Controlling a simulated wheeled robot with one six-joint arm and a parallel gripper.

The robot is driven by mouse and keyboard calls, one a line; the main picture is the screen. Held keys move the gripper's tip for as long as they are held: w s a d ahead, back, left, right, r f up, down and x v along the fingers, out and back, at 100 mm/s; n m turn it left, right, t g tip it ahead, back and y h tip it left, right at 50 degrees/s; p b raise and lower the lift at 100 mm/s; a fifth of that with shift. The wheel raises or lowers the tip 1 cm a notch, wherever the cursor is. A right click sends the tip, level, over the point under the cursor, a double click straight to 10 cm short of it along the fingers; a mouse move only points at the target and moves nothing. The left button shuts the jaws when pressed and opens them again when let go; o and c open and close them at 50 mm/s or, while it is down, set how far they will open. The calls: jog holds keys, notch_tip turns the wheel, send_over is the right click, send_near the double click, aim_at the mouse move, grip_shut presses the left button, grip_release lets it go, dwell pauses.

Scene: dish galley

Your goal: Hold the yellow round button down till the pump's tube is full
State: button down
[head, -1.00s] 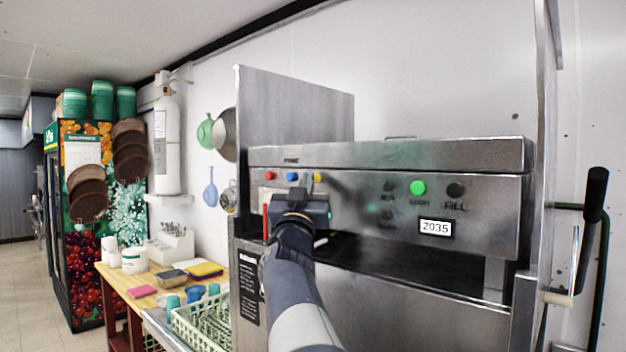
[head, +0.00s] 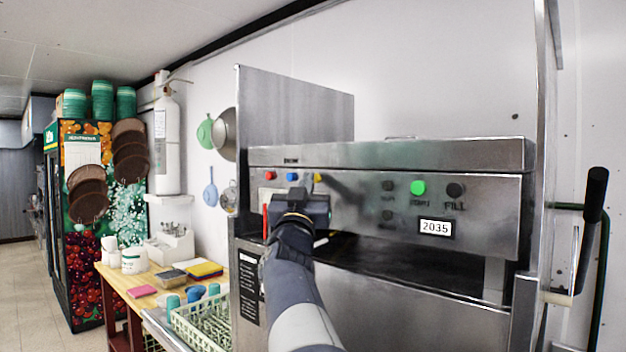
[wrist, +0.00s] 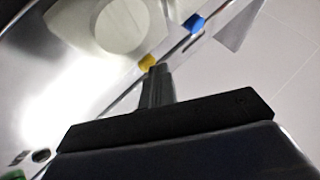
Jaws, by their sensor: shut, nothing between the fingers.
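The yellow round button (head: 318,178) is at the right end of a row on the steel machine's front, beside a blue button (head: 292,177) and a red button (head: 271,176). My gripper (head: 303,193) is shut and empty, just below this row. In the wrist view its closed fingertips (wrist: 158,70) meet the edge of the yellow button (wrist: 148,61); I cannot tell whether it is pressed in. The blue button (wrist: 194,22) is farther up and right. A thin red upright strip (head: 265,222), possibly the pump's tube, stands left of my gripper; its fill level is unclear.
The machine (head: 360,205) has a lit green button (head: 418,188), dark buttons and a 2035 display (head: 435,228). Its opening lies below. A black lever (head: 592,215) is at the right. A dish rack (head: 205,325) and a wooden table (head: 150,290) are at the left.

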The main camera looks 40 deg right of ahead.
dwell(0.4)
jog(key=shift+s+a, duration=0.1)
jog(key=shift+a, duration=0.7)
jog(key=shift+a, duration=0.1)
jog(key=a, duration=0.2)
jog(key=a+p, duration=0.1)
jog(key=a, duration=0.1)
jog(key=shift+s+a, duration=0.2)
jog(key=shift+a, duration=0.2)
jog(key=shift+s+a+p, duration=0.1)
jog(key=shift+a+p, duration=0.25)
jog(key=shift+a, duration=1.6)
